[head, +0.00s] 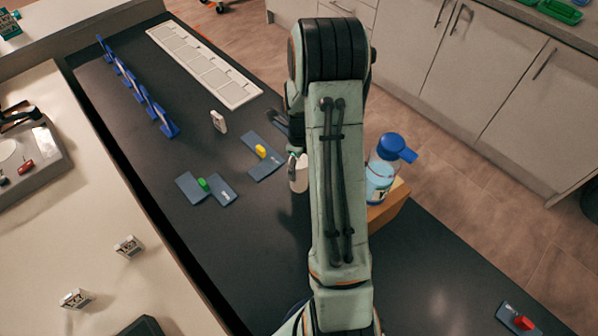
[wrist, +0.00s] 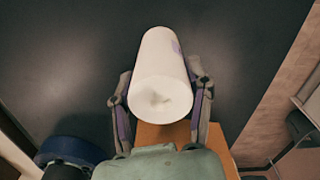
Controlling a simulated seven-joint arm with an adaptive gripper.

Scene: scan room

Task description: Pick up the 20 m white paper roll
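The white paper roll (wrist: 160,75) is a plain white cylinder with a small purple mark on its side. In the wrist view it lies between the two fingers of my gripper (wrist: 160,66), its near end facing the camera. The fingers are parted, one on each side, close to the roll with what look like slim gaps; contact is hard to make out. In the head view the roll (head: 298,174) shows just left of my arm, over the dark table. My arm hides most of the gripper there.
A blue-capped bottle (head: 380,172) and a wooden block (head: 388,208) stand right of my arm. Blue-grey holders with a yellow piece (head: 261,151) and a green piece (head: 203,184) lie to the left. A small white box (head: 218,121), blue rack (head: 140,88) and white tray (head: 205,65) are farther back.

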